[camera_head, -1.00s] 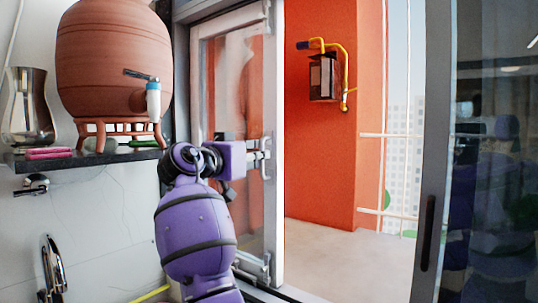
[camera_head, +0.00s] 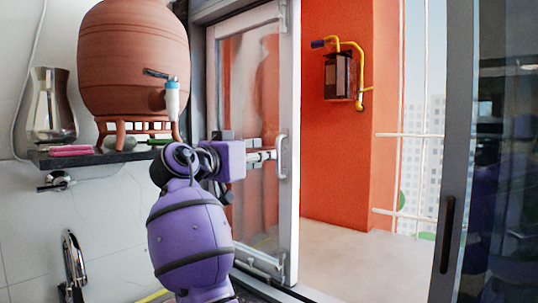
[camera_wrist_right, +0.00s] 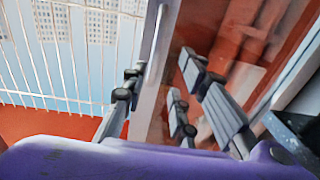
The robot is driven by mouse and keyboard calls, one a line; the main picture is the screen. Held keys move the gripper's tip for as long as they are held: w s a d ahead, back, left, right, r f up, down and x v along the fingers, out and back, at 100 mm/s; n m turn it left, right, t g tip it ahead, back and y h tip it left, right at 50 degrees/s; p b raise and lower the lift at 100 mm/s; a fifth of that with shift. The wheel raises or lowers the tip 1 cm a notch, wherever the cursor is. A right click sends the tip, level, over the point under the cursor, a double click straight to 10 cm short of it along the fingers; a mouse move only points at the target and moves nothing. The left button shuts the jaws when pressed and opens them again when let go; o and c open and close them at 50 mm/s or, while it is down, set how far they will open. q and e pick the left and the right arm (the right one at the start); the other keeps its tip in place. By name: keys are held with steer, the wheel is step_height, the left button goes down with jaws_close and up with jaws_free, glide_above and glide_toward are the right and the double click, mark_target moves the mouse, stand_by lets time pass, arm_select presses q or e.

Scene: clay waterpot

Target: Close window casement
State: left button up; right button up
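The window casement (camera_head: 290,200), a glass pane in a pale frame with a vertical handle (camera_head: 281,157) on its free side, stands open at the middle of the head view. My right gripper (camera_head: 272,156) is at handle height, in front of the glass and just left of the handle. In the right wrist view, my right gripper (camera_wrist_right: 163,88) has its fingers apart, with the casement's pale edge (camera_wrist_right: 154,75) showing between them. Dark-tipped finger shapes also show in the glass, seemingly a reflection. I cannot tell whether a finger touches the casement. My left gripper is not in view.
A faucet (camera_head: 73,268) is below. A dark sliding panel (camera_head: 500,200) is at right. The opening beyond the casement is clear.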

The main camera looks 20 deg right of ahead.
steer(key=v, duration=0.8)
